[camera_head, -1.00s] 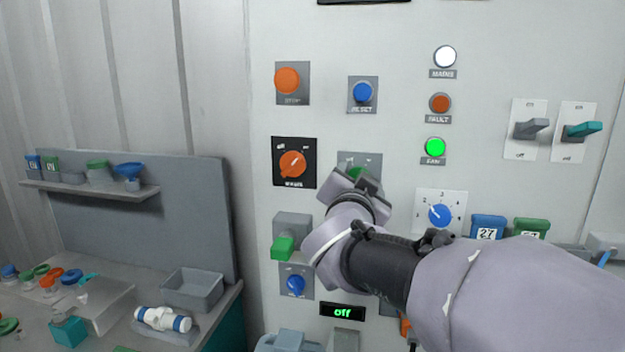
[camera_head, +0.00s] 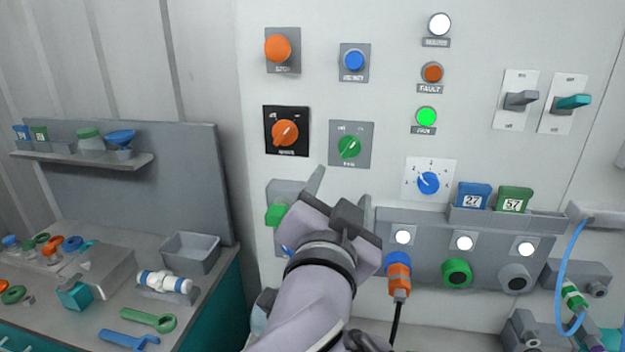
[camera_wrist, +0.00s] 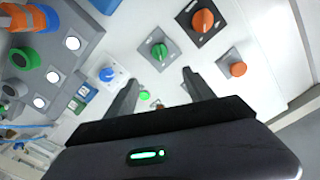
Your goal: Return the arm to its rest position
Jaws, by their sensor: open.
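My gripper (camera_head: 342,190) is in front of the light grey control panel (camera_head: 390,135), below the green fan knob (camera_head: 349,147). Its fingers are spread and nothing shows between them. In the wrist view my gripper (camera_wrist: 162,95) also shows two separated fingers, with the panel beyond. The green knob (camera_wrist: 159,51) and the orange main knob (camera_wrist: 202,20) appear past the fingertips in that view. My gripper and arm hide part of the lower panel, including most of a blue knob.
A workbench at the left holds a grey bin (camera_head: 190,253), a white-and-blue cartridge (camera_head: 165,281) and a green wrench (camera_head: 149,319). Sockets with an orange plug (camera_head: 399,277) lie right of my arm. A blue hose (camera_head: 566,262) hangs at the far right.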

